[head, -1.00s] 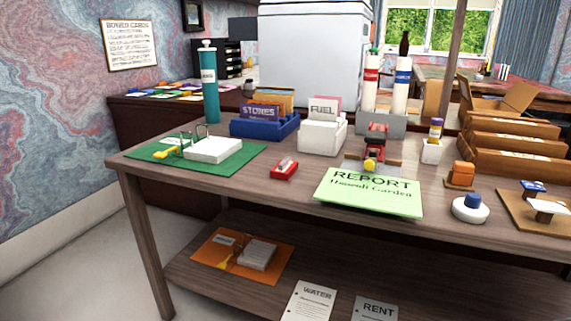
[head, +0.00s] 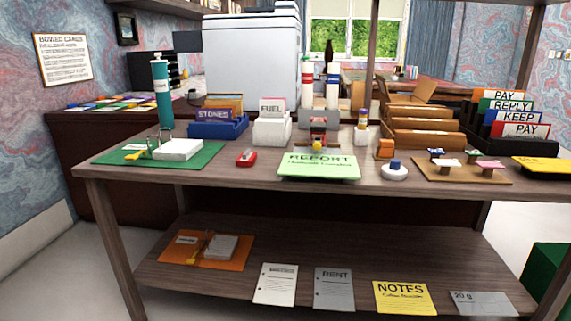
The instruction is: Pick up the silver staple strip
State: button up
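I cannot make out a silver staple strip for certain. A small red holder (head: 246,158) lies on the desk (head: 225,177), between the green folder and the green report. A pale piece shows on the holder, too small to tell what it is. A red device (head: 318,126), perhaps a stapler, stands on a grey base behind the green report (head: 318,167). The report hides part of that base. My gripper is not in view.
A green folder (head: 112,154) with a white paper stack (head: 178,149) lies at left. A blue card box (head: 219,128) and white card box (head: 272,130) stand behind the red holder. A white round stamp (head: 394,172) sits at right. The lower shelf (head: 345,258) holds papers.

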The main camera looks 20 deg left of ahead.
aim_at(245, 155)
jog(key=z, duration=0.25)
jog(key=k, duration=0.25)
jog(key=u, duration=0.95)
jog(key=i, duration=0.6)
jog(key=u, duration=0.35)
